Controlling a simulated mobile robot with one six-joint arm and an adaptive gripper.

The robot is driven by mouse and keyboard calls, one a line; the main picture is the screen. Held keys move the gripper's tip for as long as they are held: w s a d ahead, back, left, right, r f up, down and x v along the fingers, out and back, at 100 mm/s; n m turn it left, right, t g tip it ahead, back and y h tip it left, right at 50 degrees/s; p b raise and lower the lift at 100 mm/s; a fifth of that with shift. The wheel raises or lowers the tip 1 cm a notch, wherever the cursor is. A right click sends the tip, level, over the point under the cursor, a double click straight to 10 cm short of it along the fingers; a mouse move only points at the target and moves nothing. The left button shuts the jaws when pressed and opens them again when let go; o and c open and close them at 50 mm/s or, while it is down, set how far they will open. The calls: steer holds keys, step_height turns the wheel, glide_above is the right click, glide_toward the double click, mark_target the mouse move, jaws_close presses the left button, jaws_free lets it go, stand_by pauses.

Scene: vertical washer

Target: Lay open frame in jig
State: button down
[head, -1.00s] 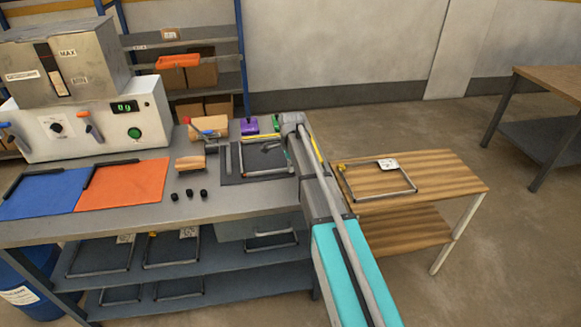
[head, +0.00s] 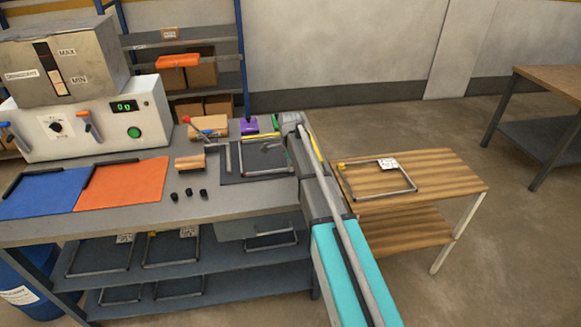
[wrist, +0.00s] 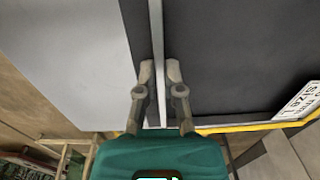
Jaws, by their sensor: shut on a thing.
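My gripper (wrist: 160,68) is shut on a thin grey bar (wrist: 157,35), which runs between its fingertips over a dark plate (wrist: 225,60) in the wrist view. In the head view, a thin grey frame (head: 242,160) lies on or just above the dark jig plate (head: 232,177) at the bench's right end. The held bar seems to belong to this frame. My arm hides the frame's right side and the gripper there. I cannot tell whether the frame is fully seated.
Another open frame (head: 378,196) with a white tag lies on the wooden side table (head: 440,165). A wooden-handled tool (head: 190,163) and small black pieces (head: 189,193) are left of the jig. Orange (head: 122,187) and blue (head: 40,195) mats lie farther left. More frames (head: 172,262) are on the shelf below.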

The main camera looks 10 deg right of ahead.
steer(key=shift+w, duration=0.25)
stand_by(0.5)
steer(key=c, duration=0.7)
jaws_free()
steer(key=shift+r, duration=0.15)
step_height(320, 180, up, 8)
steer(key=p, duration=0.8)
steer(key=shift+s, duration=0.1)
stand_by(0.4)
steer(key=s+n, duration=1.8)
steer(key=s, duration=1.1)
steer(key=shift+s, duration=0.3)
